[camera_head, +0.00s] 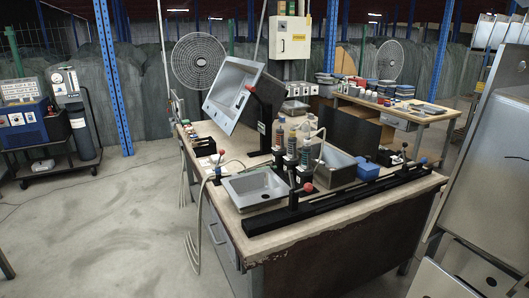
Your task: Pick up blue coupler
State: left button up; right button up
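I cannot pick out the blue coupler for certain. A small blue piece (422,161) shows near the right end of the black bar on the workbench; it is too small to identify. Slim bottles or fittings with coloured parts (292,145) stand mid-bench. Neither of my grippers is in view.
Steel sinks (497,165) stand close at right. The floor (115,220) left is largely clear.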

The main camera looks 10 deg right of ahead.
aim_at(217, 170)
jog(key=i+j+z, duration=0.25)
jog(key=i, duration=0.4)
jog(key=i+j+z, duration=0.3)
jog(key=i+j, duration=0.3)
